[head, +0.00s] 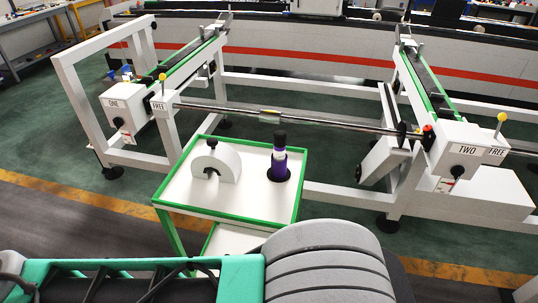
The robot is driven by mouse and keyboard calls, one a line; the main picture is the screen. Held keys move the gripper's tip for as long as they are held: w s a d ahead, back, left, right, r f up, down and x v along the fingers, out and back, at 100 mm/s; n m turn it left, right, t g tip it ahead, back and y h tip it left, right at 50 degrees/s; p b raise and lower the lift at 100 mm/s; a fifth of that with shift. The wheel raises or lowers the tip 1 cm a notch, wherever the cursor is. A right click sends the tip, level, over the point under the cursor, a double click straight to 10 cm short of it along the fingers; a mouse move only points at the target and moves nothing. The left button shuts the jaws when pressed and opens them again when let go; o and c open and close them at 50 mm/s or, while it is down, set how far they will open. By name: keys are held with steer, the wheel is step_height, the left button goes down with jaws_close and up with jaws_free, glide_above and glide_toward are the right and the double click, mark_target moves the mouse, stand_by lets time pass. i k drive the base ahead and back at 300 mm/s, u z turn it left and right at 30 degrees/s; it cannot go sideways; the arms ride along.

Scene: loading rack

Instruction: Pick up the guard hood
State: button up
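The guard hood (214,164) looks like a white half-round arch with a black knob on top and a dark opening at its lower front. It stands upright on the left part of a white trolley top with a green rim (235,217). Nothing is holding it. My gripper is not in view. Only grey and teal parts of my own body show along the bottom edge, in front of the trolley.
A purple and black bottle-like item (279,160) stands in a dark round holder on the trolley's right. Behind runs a white rack with a long metal bar (335,121) between end boxes marked ONE (121,106) and TWO (466,152). Clear floor lies left of the trolley.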

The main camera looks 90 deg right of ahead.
mark_target(217, 156)
steer(key=z, duration=0.8)
steer(key=i, duration=1)
